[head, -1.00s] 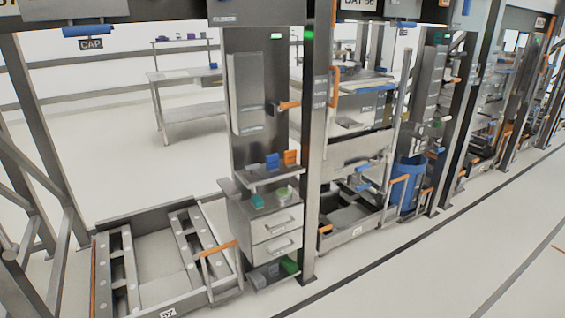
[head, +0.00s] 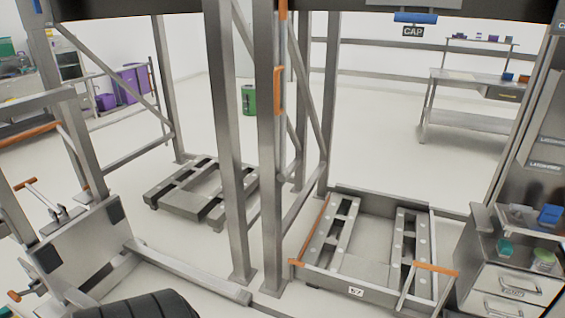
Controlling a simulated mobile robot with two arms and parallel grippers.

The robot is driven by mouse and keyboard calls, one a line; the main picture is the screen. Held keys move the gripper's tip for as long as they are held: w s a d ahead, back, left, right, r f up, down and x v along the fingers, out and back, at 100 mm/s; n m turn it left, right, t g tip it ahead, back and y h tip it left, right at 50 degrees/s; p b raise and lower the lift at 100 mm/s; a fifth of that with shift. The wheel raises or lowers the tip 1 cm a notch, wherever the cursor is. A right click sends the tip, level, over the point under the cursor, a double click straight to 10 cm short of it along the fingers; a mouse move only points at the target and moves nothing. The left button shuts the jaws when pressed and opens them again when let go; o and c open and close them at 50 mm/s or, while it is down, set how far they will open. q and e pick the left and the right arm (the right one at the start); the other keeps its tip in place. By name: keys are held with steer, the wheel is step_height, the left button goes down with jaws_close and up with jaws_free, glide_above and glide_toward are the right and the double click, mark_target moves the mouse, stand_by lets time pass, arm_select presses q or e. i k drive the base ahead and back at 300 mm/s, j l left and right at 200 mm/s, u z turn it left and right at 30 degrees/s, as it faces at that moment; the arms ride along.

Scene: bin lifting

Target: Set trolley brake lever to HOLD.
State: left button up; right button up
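A grey metal trolley-like frame (head: 85,243) stands at the lower left, with an upright plate and a long low fork arm reaching right. An orange-tipped lever (head: 27,184) sticks up at the top of its plate. A second small orange handle (head: 14,296) shows low at the left edge. I cannot tell which of these is the brake lever, and no HOLD marking is readable. Neither of my grippers is in view.
A floor dock marked 57 (head: 356,291) with an orange handle (head: 437,268) lies at the lower right. Steel posts (head: 272,160) stand mid-view. A drawer cabinet (head: 512,284) is at the right edge. A black ribbed object (head: 148,305) is at the bottom.

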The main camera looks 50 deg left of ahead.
mark_target(16, 298)
steer(key=u, duration=3.65)
steer(key=i+j+u, duration=0.55)
steer(key=i, duration=0.6)
steer(key=i+l+u, duration=0.1)
steer(key=i+u, duration=0.2)
steer(key=i, duration=0.6)
steer(key=i+z, duration=0.35)
steer(key=i+j+z, duration=0.3)
steer(key=i, duration=0.2)
steer(key=i+j+z, duration=0.1)
steer(key=z, duration=0.3)
steer(key=i+j+z, duration=0.2)
steer(key=z, duration=0.2)
steer(key=i+j+z, duration=0.15)
steer(key=z, duration=0.25)
steer(key=i+j+z, duration=0.1)
steer(key=j+z, duration=0.15)
steer(key=z, duration=0.2)
steer(key=j+z, duration=0.25)
steer(key=z, duration=0.15)
steer(key=i+j, duration=0.05)
